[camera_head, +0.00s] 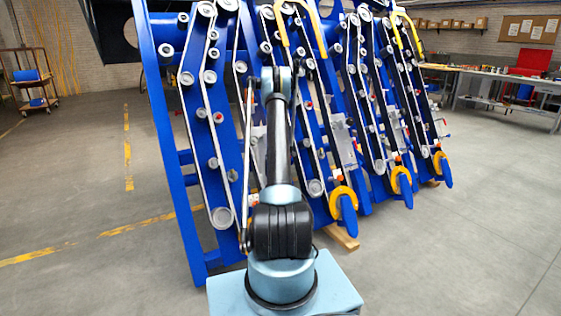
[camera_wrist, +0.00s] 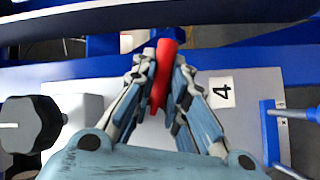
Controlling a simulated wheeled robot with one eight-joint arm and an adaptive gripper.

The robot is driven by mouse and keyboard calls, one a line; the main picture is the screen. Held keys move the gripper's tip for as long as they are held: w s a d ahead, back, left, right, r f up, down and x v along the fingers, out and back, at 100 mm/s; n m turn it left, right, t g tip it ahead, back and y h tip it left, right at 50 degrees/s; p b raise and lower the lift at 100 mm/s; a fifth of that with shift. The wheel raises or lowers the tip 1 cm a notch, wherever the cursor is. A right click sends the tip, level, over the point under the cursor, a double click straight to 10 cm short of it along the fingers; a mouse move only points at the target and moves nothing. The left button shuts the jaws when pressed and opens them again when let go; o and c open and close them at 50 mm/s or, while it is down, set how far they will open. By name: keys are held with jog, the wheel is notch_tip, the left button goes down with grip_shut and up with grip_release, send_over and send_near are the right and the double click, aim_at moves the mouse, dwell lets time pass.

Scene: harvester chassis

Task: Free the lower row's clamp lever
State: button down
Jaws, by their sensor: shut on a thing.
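The red clamp lever (camera_wrist: 166,55) shows in the middle of the wrist view, standing in front of a pale plate. My gripper (camera_wrist: 162,68) has its fingers on both sides of the lever and is shut on it. The lever's upper end sticks out above the fingertips and its lower part shows between the fingers. In the head view my arm reaches up to the blue harvester chassis (camera_head: 182,155), and the arm hides my gripper and this lever.
A white plate (camera_wrist: 255,85) marked 4 lies behind my gripper. A black knob (camera_wrist: 30,124) is at left and a blue bracket (camera_wrist: 269,130) with metal rods at right. Blue beams cross above. Open floor (camera_head: 90,220) lies left of the chassis; a workbench (camera_head: 500,85) stands back right.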

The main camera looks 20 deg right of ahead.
jog(key=shift+a, duration=0.2)
dwell(0.3)
jog(key=c, duration=1.6)
grip_release()
jog(key=shift+o, duration=0.2)
jog(key=shift+d, duration=0.1)
jog(key=v, duration=1.2)
